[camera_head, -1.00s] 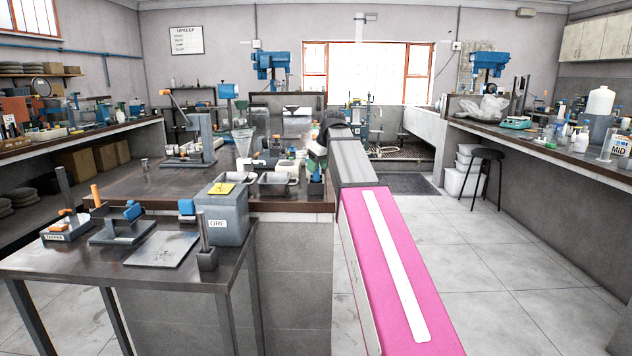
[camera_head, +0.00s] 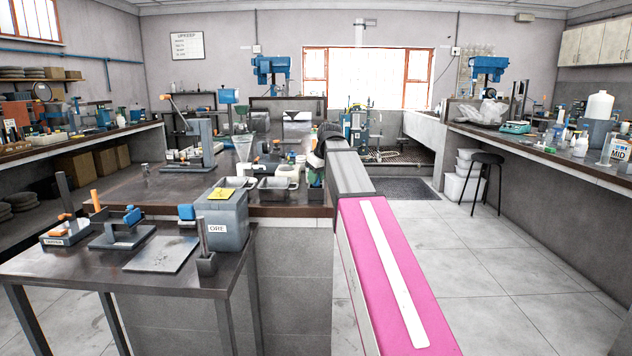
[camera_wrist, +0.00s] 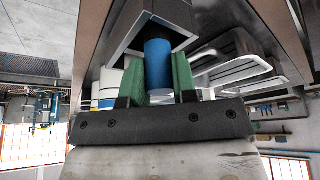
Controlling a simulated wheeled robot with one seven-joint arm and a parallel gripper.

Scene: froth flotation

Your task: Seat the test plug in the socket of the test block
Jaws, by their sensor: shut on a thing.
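In the wrist view, my gripper (camera_wrist: 157,78) has two green fingers shut on a blue cylinder, the test plug (camera_wrist: 157,58). The far end of the plug is against or inside a dark square area with a pale frame (camera_wrist: 127,42), which looks like the test block. I cannot tell how deep the plug sits, and the socket mouth is hidden behind it. In the head view, my arm covers most of the gripper at the right end of the middle bench, and the plug and block cannot be made out there.
Metal trays (camera_head: 277,188) and a grey box marked ORE (camera_head: 223,228) stand just left of my gripper. Pale trays (camera_wrist: 235,70) lie close beside the fingers in the wrist view.

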